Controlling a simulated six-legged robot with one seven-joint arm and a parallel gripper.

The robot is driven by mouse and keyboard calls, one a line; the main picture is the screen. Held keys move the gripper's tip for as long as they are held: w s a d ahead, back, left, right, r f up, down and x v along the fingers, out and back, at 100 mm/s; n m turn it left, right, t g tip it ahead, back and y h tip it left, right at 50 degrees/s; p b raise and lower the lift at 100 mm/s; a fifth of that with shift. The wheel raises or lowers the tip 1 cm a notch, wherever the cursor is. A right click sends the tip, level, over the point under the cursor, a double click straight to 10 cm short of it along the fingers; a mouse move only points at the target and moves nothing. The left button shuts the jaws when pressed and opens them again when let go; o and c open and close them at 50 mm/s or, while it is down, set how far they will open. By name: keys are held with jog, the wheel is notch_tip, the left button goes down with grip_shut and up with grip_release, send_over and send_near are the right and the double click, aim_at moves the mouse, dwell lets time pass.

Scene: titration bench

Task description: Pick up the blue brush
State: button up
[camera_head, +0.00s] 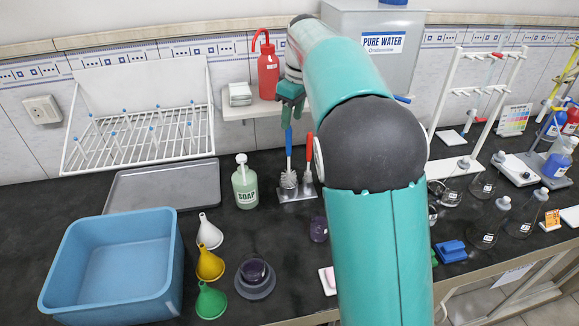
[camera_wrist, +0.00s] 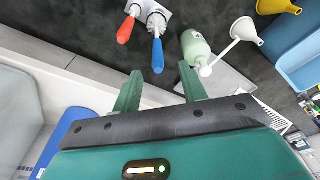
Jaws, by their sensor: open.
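The blue brush has a blue handle (camera_head: 288,143) that points up, and its pale bristles sit in a small metal holder (camera_head: 297,192) on the dark bench. A red-handled brush (camera_head: 309,150) stands in the same holder, just to the right. In the wrist view the blue handle (camera_wrist: 158,55) lies beyond my fingertips, near the middle, with the red handle (camera_wrist: 126,29) to its left. My gripper (camera_head: 290,108) is above the blue handle in the head view. In the wrist view its two fingers (camera_wrist: 160,82) are apart with nothing between them.
A green soap bottle (camera_head: 245,183) stands left of the holder. A red wash bottle (camera_head: 267,68) is on a wall shelf (camera_head: 236,112) nearby. Funnels, including a yellow one (camera_head: 210,264), and a blue basin (camera_head: 112,268) are further left. Flasks and stands are at right.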

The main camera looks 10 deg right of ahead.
aim_at(288, 153)
jog(key=f, duration=0.3)
jog(key=shift+w+a+f, duration=0.15)
jog(key=shift+w+a, duration=0.1)
jog(key=shift+w, duration=0.15)
jog(key=shift+s+f, duration=0.1)
jog(key=shift+f, duration=0.35)
jog(key=f, duration=0.2)
jog(key=w+f, duration=0.1)
jog(key=f, duration=0.2)
jog(key=shift+a, duration=0.2)
grip_shut()
